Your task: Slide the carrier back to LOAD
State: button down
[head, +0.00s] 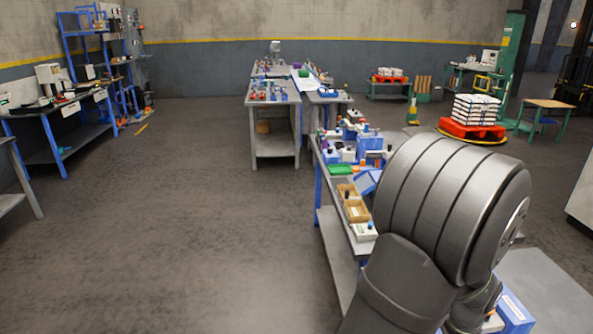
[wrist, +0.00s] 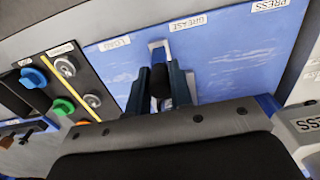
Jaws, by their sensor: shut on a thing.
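In the wrist view a blue panel (wrist: 235,62) carries the labels LOAD (wrist: 115,43), GREASE (wrist: 188,21) and PRESS (wrist: 270,6) in a row from left to right. My gripper (wrist: 161,80) is shut on the black knob (wrist: 160,92) of the carrier. The knob stands between the LOAD and GREASE labels. A pale bracket-like piece (wrist: 158,45) shows just beyond the fingertips. The carrier's body is mostly hidden by my gripper. In the head view my arm covers this spot, and neither gripper nor carrier can be made out.
Left of the blue panel, a dark panel (wrist: 62,65) bears blue, green and orange knobs beside grey round parts. In the head view a crowded bench (head: 330,185) stands beside my arm; the floor (head: 190,225) at left is clear.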

jog(key=shift+s, duration=3.2)
jog(key=c, duration=1.1)
grip_release()
jog(key=shift+r, duration=0.1)
jog(key=shift+r, duration=2.15)
notch_tip(320, 180, up, 4)
jog(key=shift+f, duration=0.25)
